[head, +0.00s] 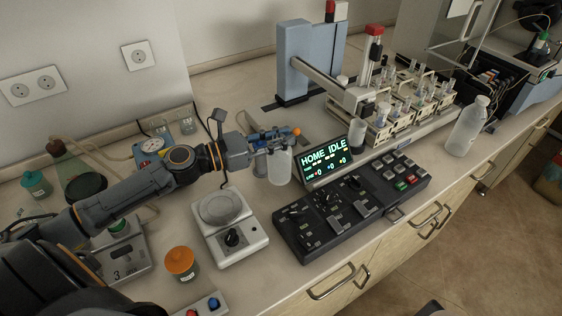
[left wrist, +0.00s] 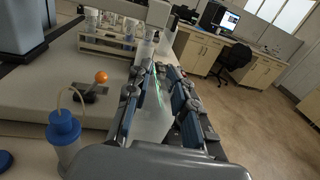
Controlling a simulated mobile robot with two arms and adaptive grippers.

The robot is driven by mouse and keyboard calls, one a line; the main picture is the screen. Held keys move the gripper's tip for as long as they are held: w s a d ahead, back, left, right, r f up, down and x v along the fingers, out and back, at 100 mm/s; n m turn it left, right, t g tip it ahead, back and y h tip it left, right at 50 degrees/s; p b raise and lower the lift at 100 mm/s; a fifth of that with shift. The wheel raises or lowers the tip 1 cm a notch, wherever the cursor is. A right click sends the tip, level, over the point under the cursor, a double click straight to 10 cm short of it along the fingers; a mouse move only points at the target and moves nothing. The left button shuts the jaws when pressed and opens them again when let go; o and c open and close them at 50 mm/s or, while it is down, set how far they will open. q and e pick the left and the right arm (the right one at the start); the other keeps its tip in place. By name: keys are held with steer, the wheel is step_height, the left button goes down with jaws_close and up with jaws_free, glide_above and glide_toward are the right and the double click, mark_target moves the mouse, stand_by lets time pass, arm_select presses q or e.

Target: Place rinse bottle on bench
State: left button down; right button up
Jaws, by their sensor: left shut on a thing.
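My left gripper (head: 276,141) reaches in from the left over the bench (head: 185,232), between the round-topped plate device and the lit display. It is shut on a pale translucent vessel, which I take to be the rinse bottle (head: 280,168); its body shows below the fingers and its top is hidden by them. I cannot tell whether its base touches the bench. A similar white bottle (head: 467,127) stands upright on the bench at the right. My right gripper is not in view.
The "HOME IDLE" display (head: 326,160) and black control panel (head: 352,205) stand close right of the gripper. A round-topped plate device (head: 232,225) is in front of it. A sampler rack (head: 392,118) is behind right. A blue-capped bottle (left wrist: 63,128) shows beside the fingers.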

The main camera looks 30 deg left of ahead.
mark_target(281, 160)
arm_select(q)
step_height(281, 160, down, 3)
steer(key=shift+f, duration=0.1)
step_height(281, 160, down, 3)
steer(key=shift+f, duration=0.4)
steer(key=c, duration=1.3)
jaws_free()
steer(key=shift+o, duration=0.9)
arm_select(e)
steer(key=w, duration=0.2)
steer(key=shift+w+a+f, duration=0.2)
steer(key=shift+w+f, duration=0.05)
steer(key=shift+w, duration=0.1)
